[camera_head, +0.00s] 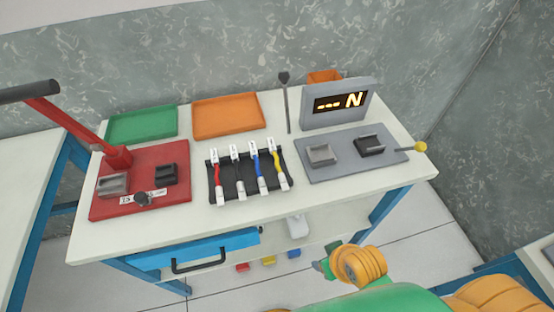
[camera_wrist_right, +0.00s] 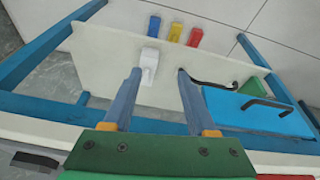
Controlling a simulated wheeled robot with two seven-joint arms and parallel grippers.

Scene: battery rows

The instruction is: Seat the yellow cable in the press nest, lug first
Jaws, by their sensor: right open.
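The yellow cable (camera_head: 278,166) is the rightmost of the cables lying in a black rack (camera_head: 228,191) in the middle of the bench in the head view. One end has a white tip; the near end looks pale. The press appears to be the red base (camera_head: 180,190) with a long red lever at left. On it sit a grey block (camera_head: 113,184) and a black block (camera_head: 165,174); I cannot tell which is the nest. My right gripper (camera_wrist_right: 158,76) is open and empty in the wrist view, below the benchtop near the lower shelf. My left gripper is out of view.
Red, white and blue cables share the rack. Green (camera_head: 143,124) and orange (camera_head: 228,116) trays stand behind. A grey plate (camera_head: 330,172) with two blocks and a display (camera_head: 338,103) stands right. A blue drawer (camera_wrist_right: 250,118) and the bench's front edge are near my right gripper.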

